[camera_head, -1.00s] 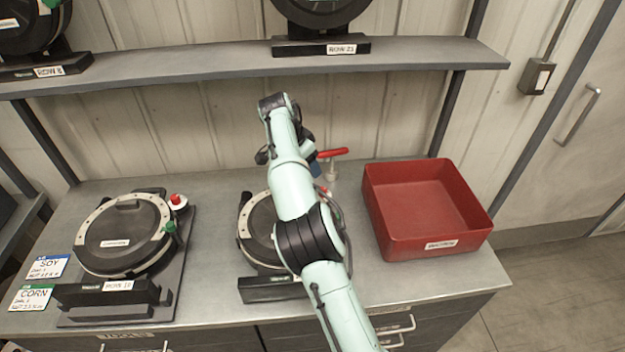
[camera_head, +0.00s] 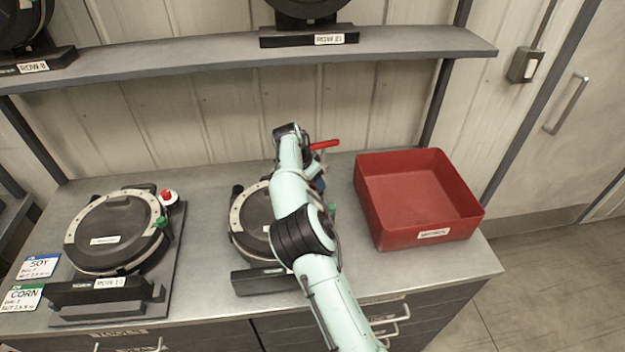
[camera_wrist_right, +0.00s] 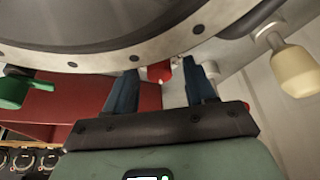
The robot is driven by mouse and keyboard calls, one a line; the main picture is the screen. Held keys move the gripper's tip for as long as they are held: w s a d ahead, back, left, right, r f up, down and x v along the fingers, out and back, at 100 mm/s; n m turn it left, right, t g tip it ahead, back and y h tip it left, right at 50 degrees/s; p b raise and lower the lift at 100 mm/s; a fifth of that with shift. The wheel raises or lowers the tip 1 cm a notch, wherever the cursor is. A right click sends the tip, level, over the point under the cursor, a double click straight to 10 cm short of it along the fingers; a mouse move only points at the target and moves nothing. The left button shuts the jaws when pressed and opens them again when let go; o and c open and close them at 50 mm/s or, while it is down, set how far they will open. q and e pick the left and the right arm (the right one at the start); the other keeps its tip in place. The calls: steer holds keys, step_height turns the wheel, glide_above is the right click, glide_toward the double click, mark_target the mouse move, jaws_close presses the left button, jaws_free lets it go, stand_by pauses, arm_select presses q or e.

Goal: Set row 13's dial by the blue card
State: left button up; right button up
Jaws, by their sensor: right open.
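A seed meter (camera_head: 112,232) with a pale ring, a red knob (camera_head: 169,196) and a green knob (camera_head: 160,222) stands at the left; its row label is hard to read. A second meter (camera_head: 250,222) stands mid-bench, partly hidden by my right arm. The blue SOY card (camera_head: 38,266) lies at the bench's left edge, its small print illegible. My right gripper (camera_head: 318,180) is beside the second meter, mostly hidden in the head view. In the right wrist view its open fingers (camera_wrist_right: 160,88) stand either side of a red knob (camera_wrist_right: 158,71) below the ring (camera_wrist_right: 120,60); contact is unclear.
The green CORN card (camera_head: 22,297) lies near the blue one. An empty-looking red bin (camera_head: 418,228) stands right of the second meter. A shelf (camera_head: 200,62) with more meters runs above. A green knob (camera_wrist_right: 14,92) and cream knob (camera_wrist_right: 298,72) flank the gripper.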

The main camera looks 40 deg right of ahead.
jaws_close()
steer(key=shift+s+f+n+t+b, duration=0.15)
steer(key=shift+n+t+b, duration=0.25)
steer(key=shift+n, duration=1.1)
steer(key=shift+s+n+t+y+b, duration=0.15)
steer(key=shift+n+t+y+b, duration=0.2)
steer(key=shift+n, duration=0.35)
arm_select(q)
steer(key=shift+s+f, duration=0.95)
steer(key=shift+s, duration=0.1)
arm_select(e)
steer(key=shift+r, duration=0.2)
steer(key=shift+w, duration=0.2)
jaws_free()
